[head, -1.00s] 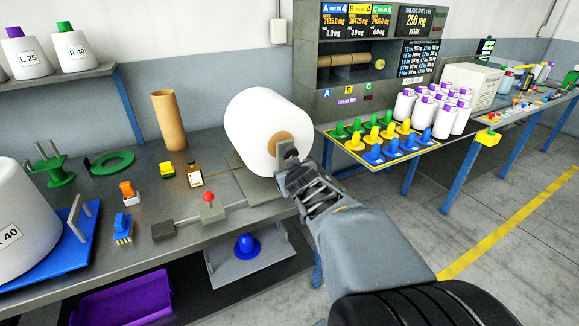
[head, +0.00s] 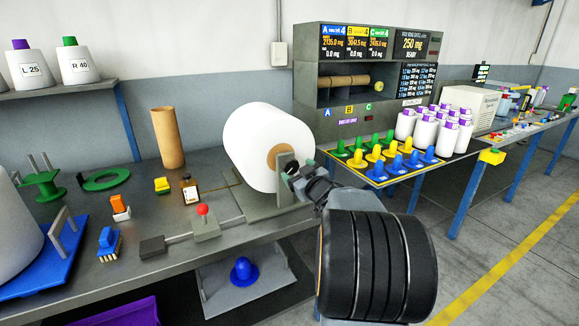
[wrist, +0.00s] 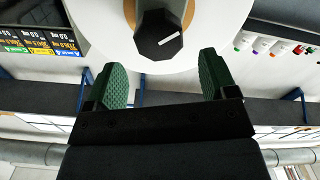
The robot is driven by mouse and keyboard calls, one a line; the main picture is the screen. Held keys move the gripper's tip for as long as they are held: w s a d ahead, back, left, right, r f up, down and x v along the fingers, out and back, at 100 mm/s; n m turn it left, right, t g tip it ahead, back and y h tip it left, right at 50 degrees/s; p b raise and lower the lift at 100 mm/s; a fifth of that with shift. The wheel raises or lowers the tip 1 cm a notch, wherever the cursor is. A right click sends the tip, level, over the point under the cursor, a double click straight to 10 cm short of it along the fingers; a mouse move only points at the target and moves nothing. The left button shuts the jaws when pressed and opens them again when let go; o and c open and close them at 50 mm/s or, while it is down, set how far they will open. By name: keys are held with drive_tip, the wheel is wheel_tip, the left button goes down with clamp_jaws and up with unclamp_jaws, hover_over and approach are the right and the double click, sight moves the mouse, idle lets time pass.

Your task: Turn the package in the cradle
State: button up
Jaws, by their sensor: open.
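The package (head: 255,145) is a large white roll with a brown core. It lies on its side in the grey cradle (head: 262,206), behind the cradle's upright end plate. My gripper (head: 290,172) is at the end facing me, close to the plate. In the wrist view, my gripper (wrist: 162,65) is open, with a green-padded finger on each side and nothing between them. A dark knob (wrist: 159,38) with a white mark sits just beyond the fingertips, in front of the package's white end face (wrist: 215,22). In the head view my gripper hides the knob.
A red-topped lever box (head: 206,222) and a dark block (head: 152,247) stand on the bench left of the cradle. A cardboard tube (head: 167,138) stands behind. A tray of coloured cones (head: 385,172) and several white bobbins are to the right.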

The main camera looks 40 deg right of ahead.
sight(292, 166)
drive_tip(key=shift+w+d, duration=0.2)
drive_tip(key=shift+w, duration=1.3)
drive_tip(key=shift+w+d, duration=0.2)
drive_tip(key=shift+w, duration=1.25)
drive_tip(key=c, duration=1.3)
